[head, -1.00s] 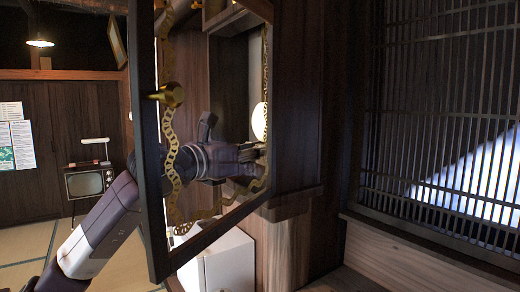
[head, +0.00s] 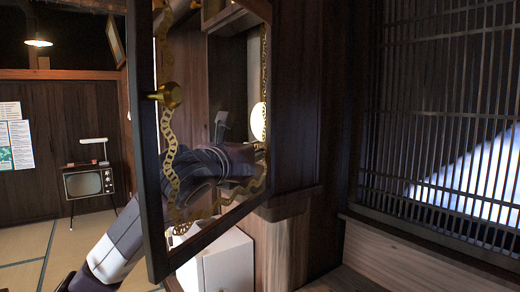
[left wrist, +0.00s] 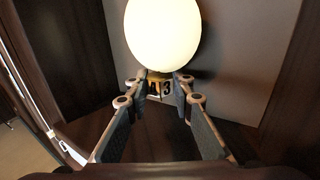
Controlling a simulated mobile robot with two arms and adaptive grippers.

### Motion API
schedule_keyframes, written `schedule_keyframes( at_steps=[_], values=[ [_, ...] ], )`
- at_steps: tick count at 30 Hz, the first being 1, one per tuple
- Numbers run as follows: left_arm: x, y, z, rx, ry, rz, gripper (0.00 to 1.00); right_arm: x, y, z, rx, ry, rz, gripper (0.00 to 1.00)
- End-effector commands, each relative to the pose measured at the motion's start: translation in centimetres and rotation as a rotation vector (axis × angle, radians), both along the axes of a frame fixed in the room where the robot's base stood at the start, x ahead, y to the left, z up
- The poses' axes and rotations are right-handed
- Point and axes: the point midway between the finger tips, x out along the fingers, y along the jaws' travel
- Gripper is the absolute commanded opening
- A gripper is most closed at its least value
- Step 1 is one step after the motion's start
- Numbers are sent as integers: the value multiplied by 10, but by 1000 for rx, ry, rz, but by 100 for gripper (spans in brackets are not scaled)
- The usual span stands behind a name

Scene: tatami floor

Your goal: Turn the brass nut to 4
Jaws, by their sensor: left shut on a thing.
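In the left wrist view, the brass nut (left wrist: 158,75) shows as a small gold band just under a glowing white globe (left wrist: 163,32). A dial marking "3" (left wrist: 167,88) sits below it, between my fingertips. Another marking to its left is partly hidden. My left gripper (left wrist: 161,88) is shut on the brass nut, one finger on each side. In the head view my left gripper (head: 258,155) is seen through a glass door, just below the globe (head: 259,121). The nut is too small to make out there. My right gripper is not in view.
The open glass door (head: 148,200) has a dark frame, a brass knob (head: 170,95) and gold trim, and stands in front of my left arm. A white box (head: 228,262) is below it. A television (head: 88,182) stands far left. A wooden lattice (head: 440,120) is right.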

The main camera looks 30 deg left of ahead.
Motion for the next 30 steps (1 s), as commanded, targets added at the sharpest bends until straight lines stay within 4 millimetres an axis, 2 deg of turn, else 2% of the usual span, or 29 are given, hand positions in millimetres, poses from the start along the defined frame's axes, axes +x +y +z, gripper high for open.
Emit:
schedule_keyframes(
  at_steps=[2,3,8,16,20,23,30],
  values=[
    [0,0,0,0,1,1,0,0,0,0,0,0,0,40],
    [0,0,0,0,1,1,24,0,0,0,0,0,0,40],
    [0,0,0,0,1,0,40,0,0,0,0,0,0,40],
    [-1,0,0,0,1,0,40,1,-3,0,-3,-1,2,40],
    [-9,-1,0,1,0,0,40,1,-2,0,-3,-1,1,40],
    [-25,-3,0,2,-2,-1,40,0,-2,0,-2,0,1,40],
    [-76,-9,0,3,-1,0,40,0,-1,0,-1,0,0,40]
  ],
)
